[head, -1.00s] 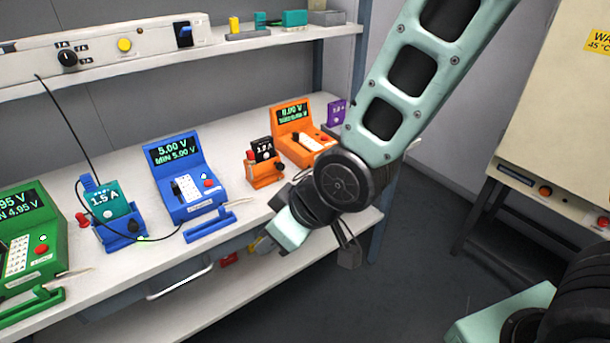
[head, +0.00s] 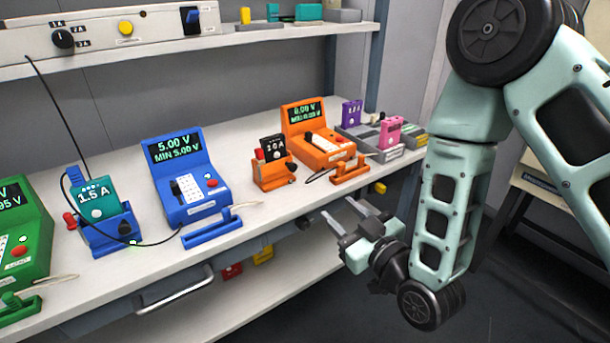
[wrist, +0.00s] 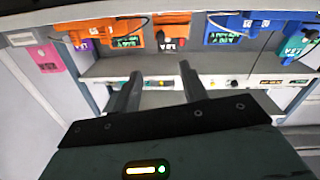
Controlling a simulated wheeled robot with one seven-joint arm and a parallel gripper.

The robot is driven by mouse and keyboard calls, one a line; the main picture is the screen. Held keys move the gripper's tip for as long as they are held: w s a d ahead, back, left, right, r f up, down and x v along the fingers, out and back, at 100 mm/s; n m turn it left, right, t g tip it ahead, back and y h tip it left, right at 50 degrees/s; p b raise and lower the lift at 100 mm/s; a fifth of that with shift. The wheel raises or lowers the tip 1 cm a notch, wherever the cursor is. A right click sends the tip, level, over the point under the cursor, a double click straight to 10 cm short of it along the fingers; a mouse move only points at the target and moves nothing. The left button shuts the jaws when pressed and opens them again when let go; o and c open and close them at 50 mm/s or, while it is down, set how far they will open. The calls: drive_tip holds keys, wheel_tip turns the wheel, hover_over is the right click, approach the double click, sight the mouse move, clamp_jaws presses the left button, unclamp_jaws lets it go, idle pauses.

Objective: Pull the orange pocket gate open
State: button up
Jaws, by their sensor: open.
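The orange pocket gate (head: 350,170) is a low orange bar at the front right of the orange tester (head: 314,135), near the bench edge. It looks closed across the tester's front, but I cannot be sure. My gripper (head: 339,211) is open and empty, below and in front of the gate, apart from it, with its fingers pointing up-left toward the bench front. In the wrist view my gripper (wrist: 160,74) has its two fingers apart with nothing between them. The orange tester (wrist: 128,40) appears upside down at the top there; the gate is hard to tell apart.
An orange holder with a black card (head: 272,165) stands left of the orange tester. Further left are the blue tester (head: 190,185) and its blue gate (head: 213,228). A pink card (head: 390,132) and purple card (head: 351,113) stand right. Thin cables lie on the bench.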

sight(294, 169)
drive_tip(key=b+x, duration=0.1)
drive_tip(key=b, duration=0.3)
drive_tip(key=b+x, duration=0.1)
drive_tip(key=b, duration=0.3)
drive_tip(key=shift+w+a+f+b, duration=0.2)
drive_tip(key=shift+w+f+b, duration=0.05)
drive_tip(key=shift+b, duration=0.05)
drive_tip(key=x, duration=0.9)
drive_tip(key=p+x, duration=0.1)
drive_tip(key=x, duration=0.4)
drive_tip(key=shift+w+a+r, duration=0.2)
drive_tip(key=shift+w+r, duration=0.05)
drive_tip(key=shift+r, duration=0.05)
clamp_jaws()
